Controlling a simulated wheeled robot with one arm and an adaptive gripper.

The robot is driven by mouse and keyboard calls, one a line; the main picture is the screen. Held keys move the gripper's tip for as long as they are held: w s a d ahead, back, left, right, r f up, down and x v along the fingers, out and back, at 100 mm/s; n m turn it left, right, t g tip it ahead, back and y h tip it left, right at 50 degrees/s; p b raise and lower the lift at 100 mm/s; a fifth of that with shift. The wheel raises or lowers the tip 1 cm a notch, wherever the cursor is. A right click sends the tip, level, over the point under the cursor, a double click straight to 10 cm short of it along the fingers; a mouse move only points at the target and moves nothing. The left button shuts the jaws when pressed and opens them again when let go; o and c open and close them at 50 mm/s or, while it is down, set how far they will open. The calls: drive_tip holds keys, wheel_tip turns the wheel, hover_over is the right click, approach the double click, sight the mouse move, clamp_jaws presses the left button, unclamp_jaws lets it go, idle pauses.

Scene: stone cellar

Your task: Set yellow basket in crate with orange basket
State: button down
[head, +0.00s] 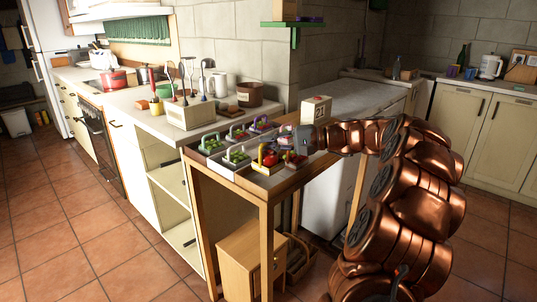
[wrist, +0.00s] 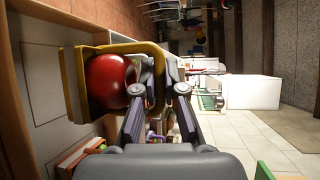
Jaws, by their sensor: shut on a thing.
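The yellow basket (head: 262,155) has a tall handle and holds a round red thing. It is at the near part of the wooden table, among small baskets and light trays. In the wrist view the yellow basket (wrist: 75,85) is large at the upper left, with its handle reaching between my fingers. My gripper (head: 300,141) is shut on that handle; its fingers also show in the wrist view (wrist: 166,82). An orange-red edged thing (wrist: 80,152) shows at the lower left of the wrist view; I cannot tell whether it is the orange basket. The crate's outline is unclear.
Several baskets with green contents, one being a green-handled basket (head: 212,144), stand to the left. A block marked 21 (head: 316,110) stands behind my gripper. The counter (head: 150,118) at left holds pots and utensils. The tiled floor (head: 110,250) at front left is clear.

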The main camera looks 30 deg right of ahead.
sight(269, 154)
drive_tip(key=shift+w+f, duration=0.2)
drive_tip(key=shift+f, duration=1.6)
drive_tip(key=shift+f+b, duration=0.15)
drive_tip(key=shift+b, duration=0.2)
drive_tip(key=c, duration=1.3)
unclamp_jaws()
drive_tip(key=shift+o, duration=0.2)
